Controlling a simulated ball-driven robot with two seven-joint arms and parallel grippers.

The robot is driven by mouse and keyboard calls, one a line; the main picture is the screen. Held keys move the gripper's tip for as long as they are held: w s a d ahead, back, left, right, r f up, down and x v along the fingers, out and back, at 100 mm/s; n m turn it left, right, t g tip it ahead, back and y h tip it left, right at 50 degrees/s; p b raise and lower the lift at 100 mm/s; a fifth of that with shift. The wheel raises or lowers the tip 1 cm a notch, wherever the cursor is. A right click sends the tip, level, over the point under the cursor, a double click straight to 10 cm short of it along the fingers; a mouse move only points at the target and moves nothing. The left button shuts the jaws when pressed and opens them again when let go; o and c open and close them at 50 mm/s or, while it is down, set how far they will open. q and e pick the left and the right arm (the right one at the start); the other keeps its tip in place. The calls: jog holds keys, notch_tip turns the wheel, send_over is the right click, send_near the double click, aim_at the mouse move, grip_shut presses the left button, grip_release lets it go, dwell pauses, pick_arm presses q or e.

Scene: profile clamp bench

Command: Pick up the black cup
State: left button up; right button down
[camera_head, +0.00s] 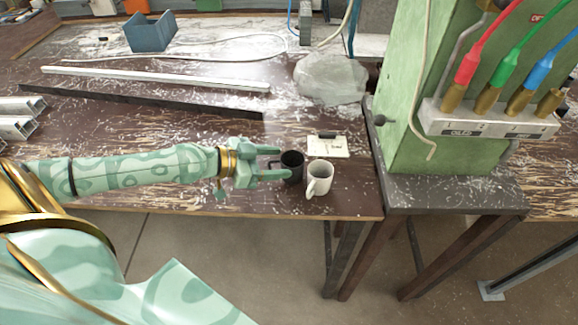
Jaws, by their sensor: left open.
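The black cup (292,167) stands upright on the brown worn bench, close to its front edge. My left gripper (284,168) comes in from the left with its jaws open. Its fingers reach the cup's left side, one toward the back and one toward the front. I cannot tell whether they touch the cup. A white mug (320,178) stands right beside the black cup, to its right and a little nearer the front edge. My right gripper is not in view.
A small pale card or pad (327,147) lies behind the cups. A crumpled clear plastic bag (331,78), long metal profiles (155,79) and a blue bracket (150,32) lie farther back. A green machine (415,100) with coloured cables stands at the right.

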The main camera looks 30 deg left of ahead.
aim_at(281, 163)
pick_arm(q)
jog(key=x, duration=0.4)
jog(key=shift+d+f+p, duration=0.1)
jog(key=shift+f+p, duration=0.1)
jog(key=shift+p, duration=0.15)
jog(key=c, duration=0.7)
